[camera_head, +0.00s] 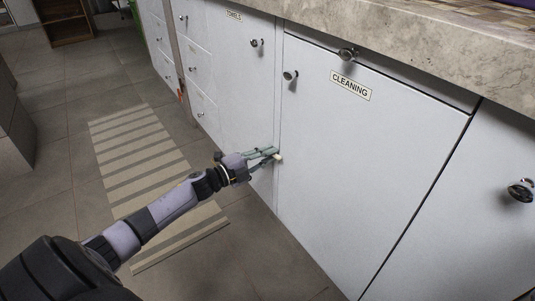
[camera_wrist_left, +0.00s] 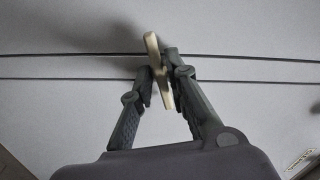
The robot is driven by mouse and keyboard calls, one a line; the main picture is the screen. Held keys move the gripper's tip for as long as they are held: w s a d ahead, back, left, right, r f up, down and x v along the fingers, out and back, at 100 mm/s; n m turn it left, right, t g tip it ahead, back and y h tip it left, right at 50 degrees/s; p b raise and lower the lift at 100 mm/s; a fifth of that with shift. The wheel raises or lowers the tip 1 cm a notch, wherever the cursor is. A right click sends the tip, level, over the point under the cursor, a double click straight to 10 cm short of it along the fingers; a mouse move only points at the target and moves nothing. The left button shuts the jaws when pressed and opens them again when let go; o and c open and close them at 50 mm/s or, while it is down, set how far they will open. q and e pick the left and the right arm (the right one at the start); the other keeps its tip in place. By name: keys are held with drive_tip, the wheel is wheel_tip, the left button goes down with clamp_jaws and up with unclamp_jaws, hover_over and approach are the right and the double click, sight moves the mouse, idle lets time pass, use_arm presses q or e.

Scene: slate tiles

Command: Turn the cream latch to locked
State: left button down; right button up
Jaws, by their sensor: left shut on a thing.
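The cream latch (camera_head: 278,157) sits at the seam between the TOWELS cabinet door (camera_head: 238,78) and the CLEANING cabinet door (camera_head: 345,160). In the left wrist view the latch (camera_wrist_left: 153,52) is a narrow cream bar across the two dark seam lines, slightly tilted. My left gripper (camera_head: 274,154) is shut on the latch; in the left wrist view its fingertips (camera_wrist_left: 162,76) are on either side of the bar, hiding part of it. My right gripper is in neither view.
Round knobs (camera_head: 290,75) stick out from the doors and drawers. A stone countertop (camera_head: 420,45) overhangs the cabinets at the top right. A striped rug (camera_head: 140,150) lies on the tiled floor, which is clear in front of the cabinets.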

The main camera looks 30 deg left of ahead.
use_arm(q)
drive_tip(key=shift+m, duration=1.3)
drive_tip(key=c, duration=1.7)
unclamp_jaws()
drive_tip(key=shift+s+a, duration=0.1)
drive_tip(key=v, duration=1.1)
drive_tip(key=shift+s+a+f, duration=0.1)
drive_tip(key=shift+s+a, duration=0.05)
drive_tip(key=shift+s, duration=0.2)
